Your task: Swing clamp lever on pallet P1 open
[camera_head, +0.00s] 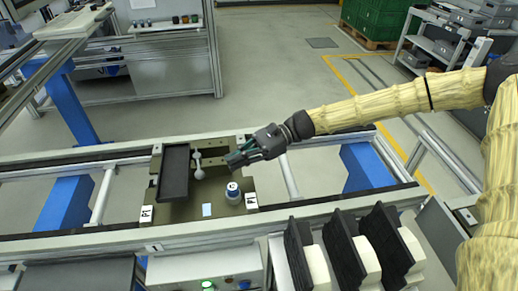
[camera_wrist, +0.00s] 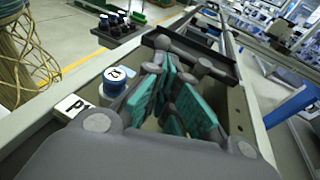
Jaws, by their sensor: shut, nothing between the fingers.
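The pallet (camera_head: 226,207) sits on the conveyor rails and carries white labels; the label (camera_wrist: 75,106) in the wrist view reads P1. A grey lever (camera_head: 197,164) with rounded ends lies on the pallet beside a black tray (camera_head: 175,175). Rounded grey parts of the lever (camera_wrist: 205,65) show just beyond my fingers in the wrist view. My gripper (camera_head: 235,161), with teal finger pads, is shut and empty, over the pallet to the right of the lever. It also shows in the wrist view (camera_wrist: 177,88), where it partly hides the lever. I cannot tell whether they touch.
A blue-and-white round part (camera_head: 233,192) stands on the pallet just below my gripper. Black racks (camera_head: 341,246) stand at the front right. Conveyor rails (camera_head: 80,243) run along the front and back of the pallet. A bench (camera_head: 165,60) stands behind.

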